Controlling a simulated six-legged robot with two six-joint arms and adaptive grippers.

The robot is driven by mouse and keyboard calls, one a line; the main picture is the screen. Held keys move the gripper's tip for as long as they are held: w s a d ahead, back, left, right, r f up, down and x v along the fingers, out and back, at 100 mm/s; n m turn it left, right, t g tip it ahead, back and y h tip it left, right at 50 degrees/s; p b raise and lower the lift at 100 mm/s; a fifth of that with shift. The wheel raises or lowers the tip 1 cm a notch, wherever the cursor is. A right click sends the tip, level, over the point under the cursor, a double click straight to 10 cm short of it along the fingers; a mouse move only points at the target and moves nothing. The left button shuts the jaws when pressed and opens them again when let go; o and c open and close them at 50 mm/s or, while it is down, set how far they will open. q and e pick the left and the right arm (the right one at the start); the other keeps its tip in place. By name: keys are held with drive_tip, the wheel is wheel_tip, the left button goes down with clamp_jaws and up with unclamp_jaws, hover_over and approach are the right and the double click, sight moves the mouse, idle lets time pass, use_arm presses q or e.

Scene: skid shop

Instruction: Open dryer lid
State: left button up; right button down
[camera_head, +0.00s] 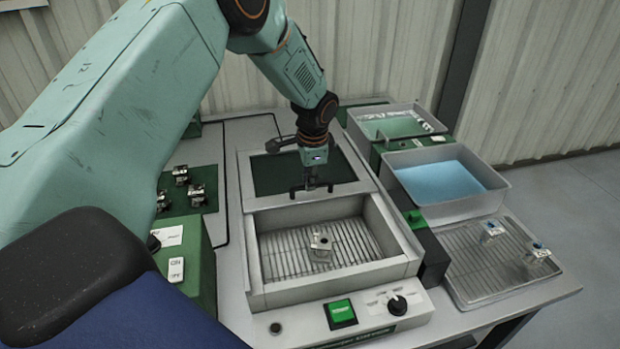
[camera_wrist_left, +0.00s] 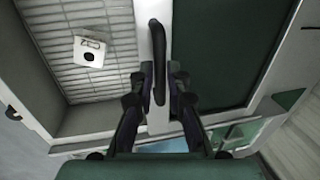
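The dryer (camera_head: 385,325) stands on the bench with a green button and a black knob on its front panel. Its lid (camera_head: 347,188), a pale frame with a dark green pane, lies toward the back, leaving the front chamber uncovered. A small metal part (camera_head: 321,241) sits on the wire rack inside; it also shows in the wrist view (camera_wrist_left: 90,52) with a dark hole. My left gripper (camera_head: 312,184) is at the black lid handle (camera_wrist_left: 158,50), with its fingers on either side of it, closed about it. My right gripper is not in view.
A basin of blue liquid (camera_head: 430,208) and another basin (camera_head: 370,118) stand right of the dryer. A wire tray (camera_head: 465,290) with small parts is at the front right. Several dark parts (camera_head: 180,175) lie on a green mat at left, near a green switch box (camera_head: 200,262).

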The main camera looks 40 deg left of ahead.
use_arm(q)
drive_tip(key=o, duration=0.3)
drive_tip(key=shift+s, duration=0.1)
drive_tip(key=shift+o, duration=0.2)
drive_tip(key=shift+r, duration=0.3)
wheel_tip(320, 180, up, 11)
drive_tip(key=s+d, duration=0.1)
drive_tip(key=shift+s+d, duration=0.25)
drive_tip(key=shift+d, duration=0.15)
